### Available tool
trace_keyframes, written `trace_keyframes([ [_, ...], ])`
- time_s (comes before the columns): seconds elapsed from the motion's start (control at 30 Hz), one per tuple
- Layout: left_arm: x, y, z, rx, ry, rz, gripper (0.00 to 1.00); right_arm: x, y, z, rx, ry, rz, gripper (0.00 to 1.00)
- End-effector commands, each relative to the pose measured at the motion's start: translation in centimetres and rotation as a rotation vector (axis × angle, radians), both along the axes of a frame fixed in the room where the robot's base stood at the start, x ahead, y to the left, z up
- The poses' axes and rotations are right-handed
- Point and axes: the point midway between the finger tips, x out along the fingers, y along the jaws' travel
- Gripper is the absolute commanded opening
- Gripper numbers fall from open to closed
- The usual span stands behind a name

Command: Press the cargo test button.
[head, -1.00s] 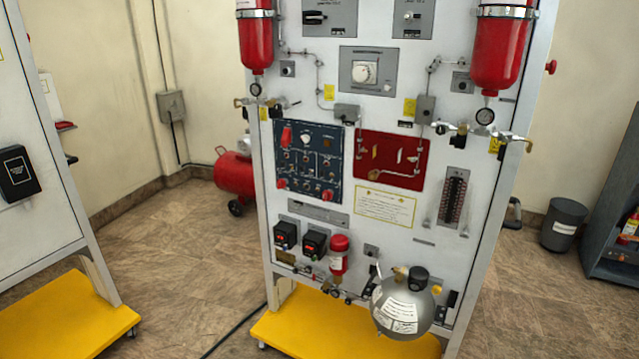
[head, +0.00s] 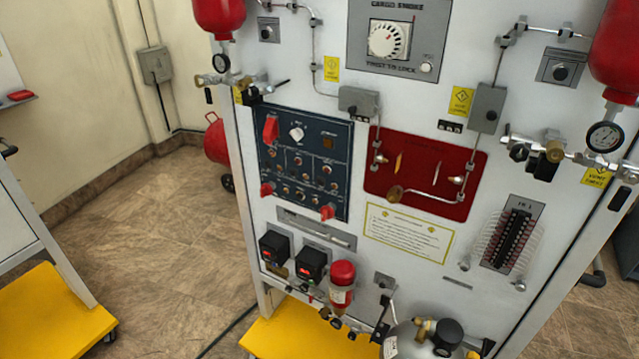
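No label reading cargo test is legible, so I cannot tell which control is the cargo test button. A blue control panel (head: 303,160) on the left of the trainer board carries red guarded switches, a white knob (head: 296,134) and several small round buttons. Above and to its right, a grey plate marked "CARGO SMOKE" (head: 359,41) holds a white round dial (head: 389,39) and a small round light-coloured fitting (head: 426,67). Neither of my grippers is in view.
The white trainer board (head: 462,266) stands on a yellow base (head: 300,335). Red bottles hang at the upper left (head: 219,14) and upper right (head: 618,50), with gauges and valves jutting out. A grey sphere (head: 410,338) protrudes low in front. Floor is open at left.

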Motion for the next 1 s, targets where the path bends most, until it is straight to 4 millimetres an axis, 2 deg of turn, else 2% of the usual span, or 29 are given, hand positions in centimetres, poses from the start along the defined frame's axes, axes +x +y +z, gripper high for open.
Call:
trace_keyframes([
  [0.07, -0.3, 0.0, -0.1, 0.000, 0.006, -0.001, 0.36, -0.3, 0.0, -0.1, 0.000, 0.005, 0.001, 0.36],
  [0.27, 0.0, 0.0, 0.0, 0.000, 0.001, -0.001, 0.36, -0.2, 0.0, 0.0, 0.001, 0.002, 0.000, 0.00],
  [0.63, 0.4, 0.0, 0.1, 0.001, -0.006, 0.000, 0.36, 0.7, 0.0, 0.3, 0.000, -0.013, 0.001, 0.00],
  [1.0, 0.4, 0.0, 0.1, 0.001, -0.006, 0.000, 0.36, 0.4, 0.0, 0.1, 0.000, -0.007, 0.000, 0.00],
])
